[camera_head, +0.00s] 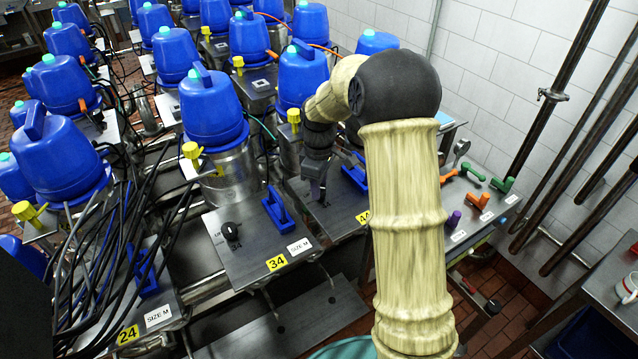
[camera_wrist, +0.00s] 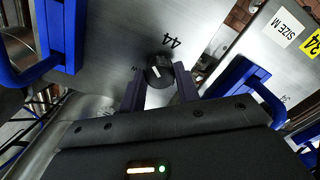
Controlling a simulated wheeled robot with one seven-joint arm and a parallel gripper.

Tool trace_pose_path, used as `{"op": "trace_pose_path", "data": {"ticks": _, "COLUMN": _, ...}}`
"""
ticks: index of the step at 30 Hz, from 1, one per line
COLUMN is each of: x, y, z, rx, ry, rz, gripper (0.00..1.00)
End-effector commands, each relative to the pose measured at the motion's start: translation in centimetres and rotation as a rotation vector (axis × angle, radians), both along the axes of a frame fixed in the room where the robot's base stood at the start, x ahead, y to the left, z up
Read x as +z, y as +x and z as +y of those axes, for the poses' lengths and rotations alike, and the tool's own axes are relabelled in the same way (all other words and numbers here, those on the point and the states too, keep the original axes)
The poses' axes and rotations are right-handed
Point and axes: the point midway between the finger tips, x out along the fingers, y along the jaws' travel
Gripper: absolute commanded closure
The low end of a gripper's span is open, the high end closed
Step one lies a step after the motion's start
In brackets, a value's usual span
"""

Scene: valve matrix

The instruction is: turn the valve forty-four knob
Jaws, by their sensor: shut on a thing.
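The black valve forty-four knob (camera_wrist: 159,70) shows in the wrist view on a grey metal plate, beside the printed number 44. It has a white pointer mark on its face. My gripper (camera_wrist: 160,85) is shut on it, with one dark finger on each side. In the head view my gripper (camera_head: 318,187) reaches down to the plate with the yellow 44 tag (camera_head: 363,217). There the knob is mostly hidden by the gripper.
The neighbouring plate holds a black knob (camera_head: 231,231), a blue handle (camera_head: 277,210) and a yellow 34 tag (camera_head: 277,263). Another blue handle (camera_wrist: 60,35) stands close to my gripper in the wrist view. Blue-capped vessels (camera_head: 210,108) crowd the left; coloured handles (camera_head: 478,201) lie at right.

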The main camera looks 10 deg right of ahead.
Motion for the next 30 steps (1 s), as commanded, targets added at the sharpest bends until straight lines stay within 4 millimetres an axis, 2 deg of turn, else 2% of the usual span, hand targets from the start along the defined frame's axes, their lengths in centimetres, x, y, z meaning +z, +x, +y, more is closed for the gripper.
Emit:
{"op": "trace_pose_path", "data": {"ticks": 8, "x": 0.2, "y": 0.2, "z": 0.1, "rx": 0.0, "ry": 0.001, "rz": -0.008, "gripper": 0.91}}
{"op": "trace_pose_path", "data": {"ticks": 9, "x": 0.2, "y": 0.2, "z": 0.1, "rx": 0.0, "ry": 0.001, "rz": -0.008, "gripper": 0.64}}
{"op": "trace_pose_path", "data": {"ticks": 12, "x": 0.2, "y": 0.2, "z": 0.1, "rx": 0.0, "ry": 0.001, "rz": -0.007, "gripper": 0.46}}
{"op": "trace_pose_path", "data": {"ticks": 23, "x": 0.3, "y": 0.1, "z": 0.0, "rx": -0.001, "ry": 0.0, "rz": -0.004, "gripper": 0.46}}
{"op": "trace_pose_path", "data": {"ticks": 26, "x": 1.1, "y": 0.2, "z": 0.0, "rx": -0.002, "ry": 0.001, "rz": -0.006, "gripper": 0.46}}
{"op": "trace_pose_path", "data": {"ticks": 30, "x": 3.2, "y": 0.1, "z": 0.0, "rx": -0.002, "ry": 0.002, "rz": -0.008, "gripper": 0.46}}
